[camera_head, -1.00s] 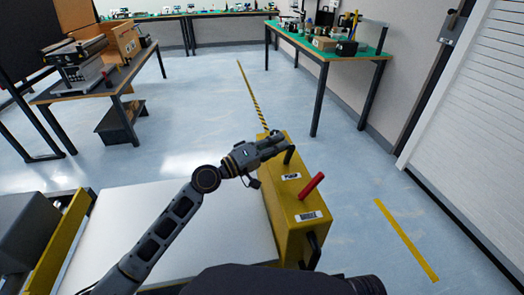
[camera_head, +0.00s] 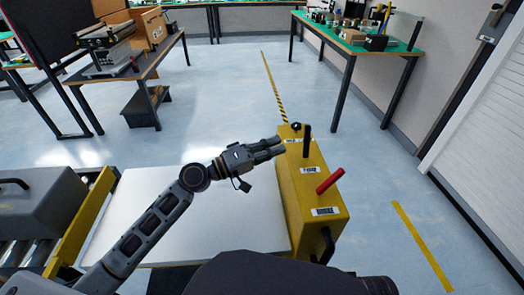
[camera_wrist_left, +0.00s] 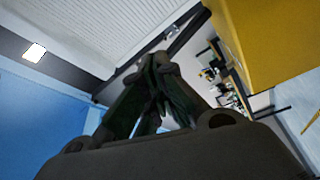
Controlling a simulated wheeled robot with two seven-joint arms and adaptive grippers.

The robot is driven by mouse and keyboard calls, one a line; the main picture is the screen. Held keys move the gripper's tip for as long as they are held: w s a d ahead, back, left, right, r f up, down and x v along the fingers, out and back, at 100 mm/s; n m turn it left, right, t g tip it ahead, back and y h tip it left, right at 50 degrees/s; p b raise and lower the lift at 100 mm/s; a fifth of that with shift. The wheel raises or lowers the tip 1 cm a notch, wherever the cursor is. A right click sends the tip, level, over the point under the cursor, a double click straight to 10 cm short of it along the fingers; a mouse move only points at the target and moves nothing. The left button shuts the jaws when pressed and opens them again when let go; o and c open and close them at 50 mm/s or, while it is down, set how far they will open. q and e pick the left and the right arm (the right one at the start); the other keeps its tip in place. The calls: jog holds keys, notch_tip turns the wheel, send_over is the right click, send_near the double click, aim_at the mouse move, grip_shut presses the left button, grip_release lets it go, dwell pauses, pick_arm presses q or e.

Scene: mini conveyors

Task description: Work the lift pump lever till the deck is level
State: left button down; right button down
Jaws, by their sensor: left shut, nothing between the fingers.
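A yellow pump box (camera_head: 310,195) stands at the right edge of a flat white deck (camera_head: 190,215). An upright black lever (camera_head: 306,143) rises from its top, and a red lever (camera_head: 330,180) leans to the right nearer me. White labels by them are too small to read surely. My left gripper (camera_head: 281,146) is shut and empty, just left of the black lever and apart from it. In the left wrist view the shut fingers (camera_wrist_left: 160,65) hold nothing, and the yellow box (camera_wrist_left: 275,40) shows at upper right. My right gripper is not in view.
A yellow-railed conveyor (camera_head: 85,225) with a grey box (camera_head: 35,212) stands left of the deck. A table with a carton (camera_head: 143,30) is at back left, a green-topped table (camera_head: 345,45) at back right. The floor beyond the box is clear, with striped tape (camera_head: 273,85).

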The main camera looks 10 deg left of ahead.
pick_arm(q)
jog(key=shift+v, duration=1.85)
